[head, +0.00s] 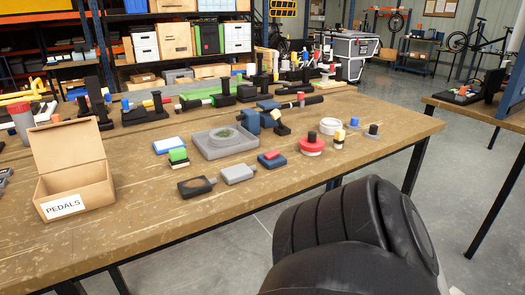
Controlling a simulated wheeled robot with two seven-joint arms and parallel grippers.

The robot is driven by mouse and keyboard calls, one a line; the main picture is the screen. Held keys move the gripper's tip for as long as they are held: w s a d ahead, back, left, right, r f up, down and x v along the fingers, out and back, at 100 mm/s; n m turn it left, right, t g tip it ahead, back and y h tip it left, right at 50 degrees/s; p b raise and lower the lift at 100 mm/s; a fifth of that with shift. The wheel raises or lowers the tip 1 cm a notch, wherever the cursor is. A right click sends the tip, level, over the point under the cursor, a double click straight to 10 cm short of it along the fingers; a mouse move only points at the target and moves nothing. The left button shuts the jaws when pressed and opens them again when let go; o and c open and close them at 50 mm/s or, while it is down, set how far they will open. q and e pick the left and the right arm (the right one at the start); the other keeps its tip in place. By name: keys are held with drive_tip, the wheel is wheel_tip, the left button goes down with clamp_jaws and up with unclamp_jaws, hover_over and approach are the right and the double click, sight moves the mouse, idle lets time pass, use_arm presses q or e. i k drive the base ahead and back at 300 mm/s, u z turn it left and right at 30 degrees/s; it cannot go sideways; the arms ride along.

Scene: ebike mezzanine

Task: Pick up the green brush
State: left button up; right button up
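A small block with a green top and a pale lower part (178,156), which looks like the green brush, stands on the wooden workbench (230,205). It is just in front of a blue-and-white flat piece (168,145) and left of a grey square tray (232,152) with a round, greenish centre. Nothing holds it, and its top is clear in the head view. Neither of my grippers is in view. A large black rounded part at the lower right looks like my own arm.
An open cardboard box labelled PEDALS (72,196) stands at the left. Dark and grey flat blocks (238,174) lie in front of the tray. A red round piece (311,145) sits farther right. Tools and parts crowd the bench's back; its front strip is bare.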

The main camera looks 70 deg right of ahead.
sight(179, 159)
drive_tip(key=z, duration=2.35)
